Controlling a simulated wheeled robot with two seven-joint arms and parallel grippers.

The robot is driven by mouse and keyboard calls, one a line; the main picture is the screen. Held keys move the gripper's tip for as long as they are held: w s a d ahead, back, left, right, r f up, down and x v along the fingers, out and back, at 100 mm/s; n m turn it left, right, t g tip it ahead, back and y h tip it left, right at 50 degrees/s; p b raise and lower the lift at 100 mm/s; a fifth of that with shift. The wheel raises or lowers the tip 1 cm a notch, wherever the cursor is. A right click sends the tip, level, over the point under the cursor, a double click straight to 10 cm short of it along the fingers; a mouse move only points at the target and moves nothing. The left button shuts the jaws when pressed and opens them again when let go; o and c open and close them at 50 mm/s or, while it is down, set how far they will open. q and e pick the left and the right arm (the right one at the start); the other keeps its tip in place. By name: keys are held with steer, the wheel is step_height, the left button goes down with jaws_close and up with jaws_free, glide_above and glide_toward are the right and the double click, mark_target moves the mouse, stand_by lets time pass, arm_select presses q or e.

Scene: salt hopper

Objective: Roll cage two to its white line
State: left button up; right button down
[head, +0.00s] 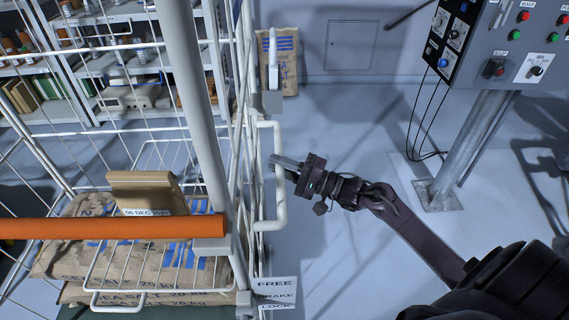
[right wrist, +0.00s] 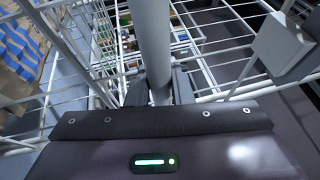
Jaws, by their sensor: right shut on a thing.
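The roll cage (head: 262,215) is a white wire-mesh frame with grey posts, filling the left of the head view. Its number does not show. Sea salt sacks (head: 130,285) lie in it, with a small brown carton (head: 145,190) on top. My right gripper (head: 279,164) is shut on the white upright handle (head: 279,195) at the cage's right side. In the right wrist view the handle (right wrist: 152,50) stands between the jaws (right wrist: 158,88). No white floor line is visible. My left gripper is out of view.
An orange bar (head: 110,227) crosses the cage front. A FREE/BRAKE/LOCK sign (head: 275,293) is low at its right corner. A control panel (head: 500,45) stands on a post (head: 470,150) at the right. A salt sack (head: 284,60) leans on the back wall. Open floor (head: 345,130) lies between.

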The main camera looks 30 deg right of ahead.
steer(key=c, duration=1.3)
jaws_free()
steer(key=shift+w+a, duration=0.1)
steer(key=shift+a, duration=0.2)
steer(key=shift+d, duration=0.1)
steer(key=shift+s+d+f, duration=0.1)
steer(key=shift+s+d, duration=0.1)
steer(key=v, duration=0.7)
steer(key=shift+b, duration=0.35)
steer(key=shift+s, duration=0.1)
